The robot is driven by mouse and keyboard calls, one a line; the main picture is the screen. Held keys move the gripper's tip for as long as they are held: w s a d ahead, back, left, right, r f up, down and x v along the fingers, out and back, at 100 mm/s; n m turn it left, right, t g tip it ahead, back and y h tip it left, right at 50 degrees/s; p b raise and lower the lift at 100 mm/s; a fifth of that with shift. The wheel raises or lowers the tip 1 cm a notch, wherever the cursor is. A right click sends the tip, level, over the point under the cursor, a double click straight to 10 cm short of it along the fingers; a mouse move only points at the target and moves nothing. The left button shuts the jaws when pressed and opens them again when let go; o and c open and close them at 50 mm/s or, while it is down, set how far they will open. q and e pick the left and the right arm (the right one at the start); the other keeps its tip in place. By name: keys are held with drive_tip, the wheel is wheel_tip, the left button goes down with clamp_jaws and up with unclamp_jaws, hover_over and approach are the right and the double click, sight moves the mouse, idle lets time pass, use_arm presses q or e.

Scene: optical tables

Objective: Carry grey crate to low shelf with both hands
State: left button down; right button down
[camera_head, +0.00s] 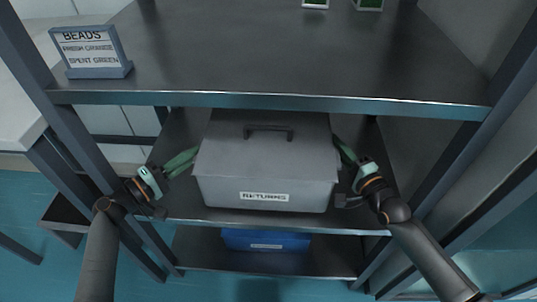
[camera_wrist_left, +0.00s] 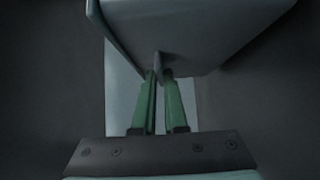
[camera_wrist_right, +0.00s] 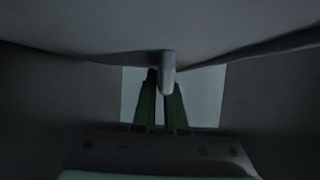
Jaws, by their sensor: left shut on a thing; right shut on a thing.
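The grey crate (camera_head: 265,165), with a dark top handle and a label reading RETURNS, is on or just above the low shelf (camera_head: 180,210), below the upper shelf board. I cannot tell whether its bottom touches the shelf. My left gripper (camera_head: 190,157) is at the crate's left side; in the left wrist view its green fingers (camera_wrist_left: 160,78) are shut on a small tab under the crate rim (camera_wrist_left: 190,30). My right gripper (camera_head: 343,150) is at the right side; in the right wrist view its fingers (camera_wrist_right: 163,88) are shut on a similar tab. The crate looks roughly level.
The upper shelf (camera_head: 270,50) passes close above the crate's back. A sign reading BEADS (camera_head: 90,52) stands on it at left. A blue box (camera_head: 265,240) sits on the bottom shelf. Rack posts (camera_head: 75,130) flank both arms closely.

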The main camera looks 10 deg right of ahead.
use_arm(q)
drive_tip(key=shift+f, duration=0.6)
use_arm(e)
drive_tip(key=shift+f, duration=0.6)
use_arm(q)
drive_tip(key=c, duration=1)
unclamp_jaws()
drive_tip(key=shift+f, duration=0.1)
use_arm(e)
drive_tip(key=c, duration=1)
unclamp_jaws()
drive_tip(key=shift+f, duration=0.1)
use_arm(q)
drive_tip(key=shift+o, duration=0.2)
use_arm(e)
drive_tip(key=shift+o, duration=0.2)
use_arm(q)
drive_tip(key=v, duration=1.1)
drive_tip(key=shift+s+a, duration=0.3)
drive_tip(key=shift+a, duration=0.1)
use_arm(e)
drive_tip(key=shift+s, duration=0.1)
drive_tip(key=v, duration=1.2)
